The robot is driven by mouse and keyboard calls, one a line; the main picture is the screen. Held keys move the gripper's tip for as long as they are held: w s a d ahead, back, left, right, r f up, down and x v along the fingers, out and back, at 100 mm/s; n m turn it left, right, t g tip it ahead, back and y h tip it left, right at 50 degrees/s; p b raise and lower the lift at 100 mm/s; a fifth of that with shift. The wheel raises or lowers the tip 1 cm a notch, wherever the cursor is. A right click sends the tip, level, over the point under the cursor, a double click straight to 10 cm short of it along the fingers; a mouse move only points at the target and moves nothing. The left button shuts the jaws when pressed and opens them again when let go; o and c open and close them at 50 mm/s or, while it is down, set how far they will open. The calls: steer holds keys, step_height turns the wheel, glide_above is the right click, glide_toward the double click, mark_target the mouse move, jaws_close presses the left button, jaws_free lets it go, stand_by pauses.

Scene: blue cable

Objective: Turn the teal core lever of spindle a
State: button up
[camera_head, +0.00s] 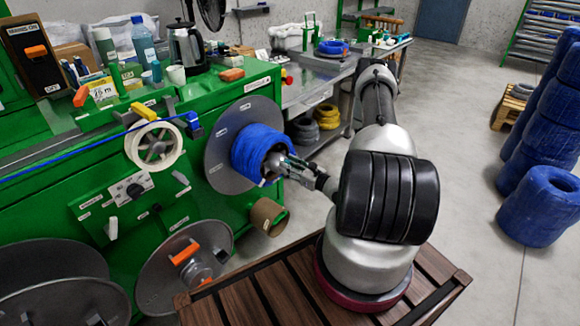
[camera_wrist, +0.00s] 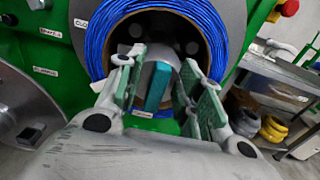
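The teal core lever (camera_wrist: 158,88) shows in the wrist view inside the core of a spindle wound with blue cable (camera_wrist: 205,20). In the head view the blue cable coil (camera_head: 257,150) sits against a grey disc (camera_head: 217,165) on the green machine; the lever is hidden there. My gripper (camera_wrist: 163,72) is open at the mouth of the core, its green-padded fingers on either side of the lever. Gaps show beside the lever, and I see no contact. My gripper also shows at the coil in the head view (camera_head: 286,165).
A white reel (camera_head: 156,147) stands left of the spindle on the green machine (camera_head: 60,215). Lower grey discs (camera_head: 160,275) lie below. A brown cardboard core (camera_head: 265,216) is under the coil. A metal bench (camera_head: 310,90) is behind.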

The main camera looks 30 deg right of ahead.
jaws_close()
steer(key=shift+m, duration=0.3)
steer(key=m, duration=0.5)
steer(key=d+f+m, duration=0.1)
steer(key=m, duration=0.5)
steer(key=d+f+m, duration=0.1)
steer(key=m, duration=0.5)
steer(key=shift+w, duration=0.3)
steer(key=shift+m, duration=0.3)
steer(key=shift+o, duration=0.9)
jaws_free()
